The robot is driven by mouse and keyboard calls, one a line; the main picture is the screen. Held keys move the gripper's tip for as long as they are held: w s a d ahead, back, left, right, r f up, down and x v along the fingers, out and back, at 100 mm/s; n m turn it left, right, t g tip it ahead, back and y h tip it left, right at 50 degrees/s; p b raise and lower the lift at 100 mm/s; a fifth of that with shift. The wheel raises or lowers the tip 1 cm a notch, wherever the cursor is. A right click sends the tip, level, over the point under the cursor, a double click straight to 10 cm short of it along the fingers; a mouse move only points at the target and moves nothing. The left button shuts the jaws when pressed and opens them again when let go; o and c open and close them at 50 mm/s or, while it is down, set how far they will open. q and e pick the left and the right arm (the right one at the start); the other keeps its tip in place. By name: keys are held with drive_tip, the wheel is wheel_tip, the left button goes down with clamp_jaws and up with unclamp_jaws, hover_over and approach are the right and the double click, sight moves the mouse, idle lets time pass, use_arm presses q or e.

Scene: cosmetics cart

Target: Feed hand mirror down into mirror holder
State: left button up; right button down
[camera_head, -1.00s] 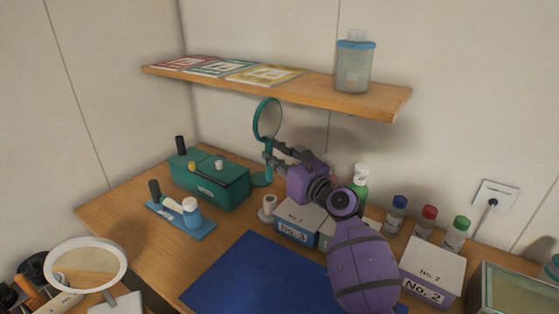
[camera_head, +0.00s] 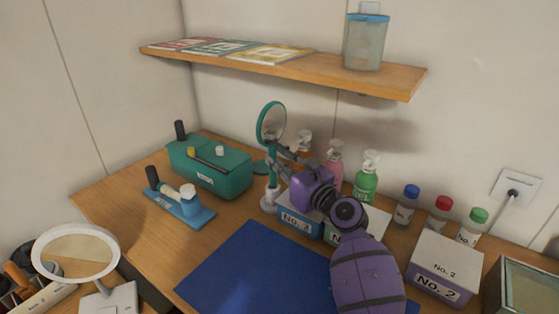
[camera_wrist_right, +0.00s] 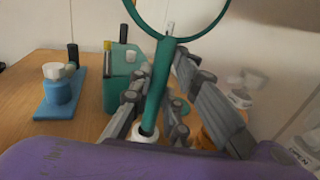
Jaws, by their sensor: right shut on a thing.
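The hand mirror (camera_head: 272,125) has a teal round frame and a straight teal handle, and it stands near upright in the head view. My right gripper (camera_head: 273,158) is shut on its handle; the right wrist view shows the fingers (camera_wrist_right: 160,85) on both sides of the handle (camera_wrist_right: 157,92). The mirror holder (camera_head: 269,201), a small white cup-like piece, stands on the table directly under the handle. In the right wrist view the handle's dark lower end is at the holder's mouth (camera_wrist_right: 146,136); how far inside it is, I cannot tell. My left gripper is out of view.
A green box (camera_head: 208,170) and a blue tray with bottles (camera_head: 180,207) stand left of the holder. A teal disc (camera_head: 261,167) lies behind it. A shelf (camera_head: 300,75) hangs above.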

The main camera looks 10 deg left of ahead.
drive_tip(key=shift+a, duration=0.1)
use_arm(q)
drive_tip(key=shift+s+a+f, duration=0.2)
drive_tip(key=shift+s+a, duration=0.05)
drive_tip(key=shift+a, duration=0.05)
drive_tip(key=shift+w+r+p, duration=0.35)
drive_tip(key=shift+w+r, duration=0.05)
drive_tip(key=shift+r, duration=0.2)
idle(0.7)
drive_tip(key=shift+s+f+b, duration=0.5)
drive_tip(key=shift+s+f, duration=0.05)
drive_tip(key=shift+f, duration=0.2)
use_arm(e)
drive_tip(key=shift+f, duration=1.2)
